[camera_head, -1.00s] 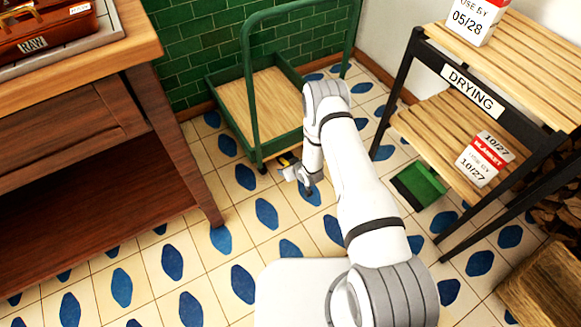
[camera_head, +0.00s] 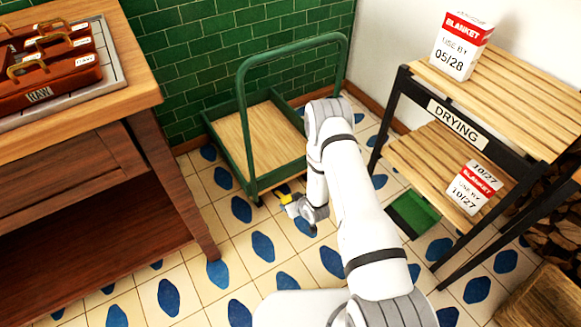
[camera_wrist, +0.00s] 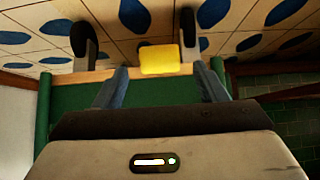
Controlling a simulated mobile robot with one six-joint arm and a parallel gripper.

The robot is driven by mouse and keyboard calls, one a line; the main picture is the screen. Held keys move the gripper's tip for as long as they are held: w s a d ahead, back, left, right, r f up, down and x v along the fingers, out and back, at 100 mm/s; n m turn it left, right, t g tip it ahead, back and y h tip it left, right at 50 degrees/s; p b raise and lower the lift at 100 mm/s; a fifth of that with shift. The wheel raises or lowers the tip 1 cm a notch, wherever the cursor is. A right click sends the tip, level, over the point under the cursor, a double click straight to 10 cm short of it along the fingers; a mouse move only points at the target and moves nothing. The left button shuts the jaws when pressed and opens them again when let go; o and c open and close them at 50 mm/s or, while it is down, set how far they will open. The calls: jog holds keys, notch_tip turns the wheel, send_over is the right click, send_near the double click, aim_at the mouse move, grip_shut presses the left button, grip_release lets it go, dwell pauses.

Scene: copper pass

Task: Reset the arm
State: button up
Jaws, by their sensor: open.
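My arm reaches forward and down in the head view, with my gripper (camera_head: 303,210) low over the tiled floor, in front of the green cart (camera_head: 248,150). In the wrist view my gripper (camera_wrist: 161,78) has its two grey fingers spread apart, and nothing is visibly clamped between them. A small yellow block (camera_wrist: 158,60) shows in the gap at fingertip height. Yellow also shows beside the gripper in the head view (camera_head: 285,190); I cannot tell whether it belongs to the gripper or is separate.
A wooden table (camera_head: 140,92) with a tray of brown cases (camera_head: 50,75) stands left. A black-framed drying rack (camera_head: 400,95) with slatted shelves and white-and-red blanket boxes (camera_head: 460,45) stands right. A green floor item (camera_head: 413,214) lies below it. Floor is open between table and arm.

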jog(key=w+d+r+m+h+p, duration=0.1)
jog(key=d+r+p, duration=0.25)
jog(key=r, duration=1.15)
jog(key=d+r+m+g+h+p, duration=0.15)
jog(key=r+p, duration=0.35)
jog(key=r, duration=0.9)
jog(key=w+d+r+h+p, duration=0.1)
jog(key=d+r+p, duration=0.25)
jog(key=r, duration=1.15)
jog(key=s+d+r+m+g+h+p, duration=0.1)
jog(key=s+r+p, duration=0.4)
jog(key=r, duration=0.5)
jog(key=s+d+r+m+g+p, duration=0.1)
jog(key=s+d+r+p, duration=0.1)
jog(key=s+r, duration=0.6)
jog(key=s+r+m+g+p, duration=0.1)
jog(key=s+r+p, duration=0.6)
jog(key=s+r, duration=0.9)
jog(key=shift+s+d+r, duration=0.35)
jog(key=shift+r, duration=0.1)
